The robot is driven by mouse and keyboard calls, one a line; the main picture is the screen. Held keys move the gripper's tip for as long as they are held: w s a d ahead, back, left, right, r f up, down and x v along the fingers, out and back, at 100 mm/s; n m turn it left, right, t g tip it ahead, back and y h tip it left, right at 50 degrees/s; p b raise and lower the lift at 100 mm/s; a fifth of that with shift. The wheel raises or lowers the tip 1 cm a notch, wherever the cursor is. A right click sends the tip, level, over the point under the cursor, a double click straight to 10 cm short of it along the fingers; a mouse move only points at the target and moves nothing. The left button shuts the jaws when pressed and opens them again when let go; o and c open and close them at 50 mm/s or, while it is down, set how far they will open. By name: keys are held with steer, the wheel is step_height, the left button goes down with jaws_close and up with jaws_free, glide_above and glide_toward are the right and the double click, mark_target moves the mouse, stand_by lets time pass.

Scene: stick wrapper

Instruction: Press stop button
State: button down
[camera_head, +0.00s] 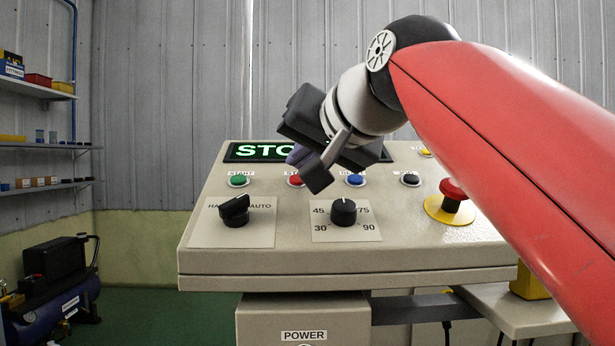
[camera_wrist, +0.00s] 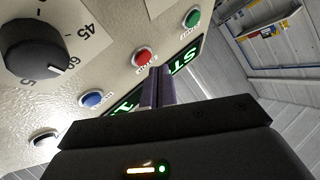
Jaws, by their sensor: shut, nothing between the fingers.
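In the wrist view the red button (camera_wrist: 143,57) shows clearly, just beyond the fingertips. My gripper (camera_head: 296,157) is shut and empty, its purplish fingers pointing down toward the panel near that button. In the wrist view my gripper's fingers (camera_wrist: 158,72) are together, their tips just right of and below the red button. I cannot tell whether they touch it; the button's face is uncovered there.
A green button (camera_head: 238,180) is to the left, a blue button (camera_head: 355,180) and a black button (camera_head: 410,179) to the right. Two black knobs (camera_head: 234,210) (camera_head: 343,211) are below. A red emergency mushroom button (camera_head: 452,194) stands near my arm. A lit display (camera_head: 262,151) is behind.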

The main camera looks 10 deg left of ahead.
steer(key=r+p, duration=0.1)
steer(key=s+r+p, duration=0.1)
steer(key=r, duration=0.1)
steer(key=s+r+p, duration=0.1)
steer(key=shift+s+d+r+p, duration=0.15)
steer(key=shift+d+p, duration=0.1)
steer(key=shift+p, duration=0.05)
steer(key=shift+d, duration=0.1)
stand_by(0.4)
